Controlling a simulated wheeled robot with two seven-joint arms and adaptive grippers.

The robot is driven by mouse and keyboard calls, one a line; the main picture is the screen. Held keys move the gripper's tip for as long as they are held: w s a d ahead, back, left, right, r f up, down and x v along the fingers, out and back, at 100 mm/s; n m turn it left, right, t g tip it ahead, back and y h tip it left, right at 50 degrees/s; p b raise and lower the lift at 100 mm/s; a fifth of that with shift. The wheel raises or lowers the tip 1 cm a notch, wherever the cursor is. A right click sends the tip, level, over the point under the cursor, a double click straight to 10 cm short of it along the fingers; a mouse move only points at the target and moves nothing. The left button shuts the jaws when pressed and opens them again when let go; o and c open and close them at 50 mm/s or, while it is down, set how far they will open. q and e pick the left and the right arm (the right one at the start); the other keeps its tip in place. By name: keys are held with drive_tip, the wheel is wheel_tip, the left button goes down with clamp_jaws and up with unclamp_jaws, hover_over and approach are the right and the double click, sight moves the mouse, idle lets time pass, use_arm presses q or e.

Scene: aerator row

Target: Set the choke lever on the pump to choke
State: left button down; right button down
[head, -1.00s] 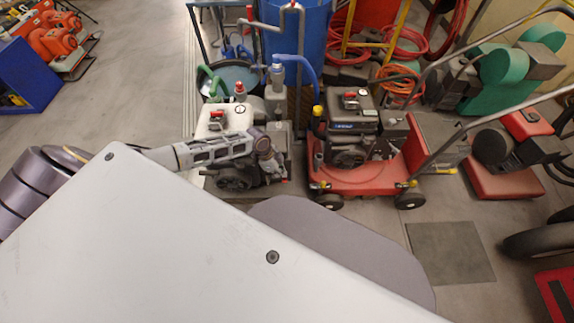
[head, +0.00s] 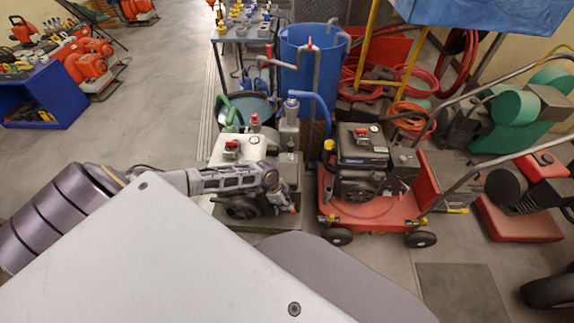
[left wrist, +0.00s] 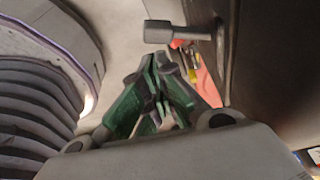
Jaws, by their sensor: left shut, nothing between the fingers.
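The pump (head: 238,150) has a pale top with a red cap and stands in the middle of the head view, with upright grey pipes behind it. My left gripper (head: 283,197) is in front of the pump's right part and hides some of it. In the left wrist view my left gripper (left wrist: 162,65) is shut and empty. A grey lever with a block-shaped end (left wrist: 168,32) sticks out from a dark body just beyond the fingertips, apparently apart from them. I cannot tell for sure that it is the choke lever. My right gripper is not in view.
A red wheeled machine (head: 372,205) with a dark engine stands close to the pump's right. Behind are a blue barrel (head: 305,62), a black tub and a table of small parts (head: 250,32). Clear floor (head: 160,100) lies to the left.

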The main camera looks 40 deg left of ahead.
use_arm(q)
drive_tip(key=shift+s+r, duration=0.1)
drive_tip(key=shift+s, duration=0.2)
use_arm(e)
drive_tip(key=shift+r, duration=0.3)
use_arm(q)
drive_tip(key=shift+s+p, duration=0.3)
drive_tip(key=shift+p, duration=0.15)
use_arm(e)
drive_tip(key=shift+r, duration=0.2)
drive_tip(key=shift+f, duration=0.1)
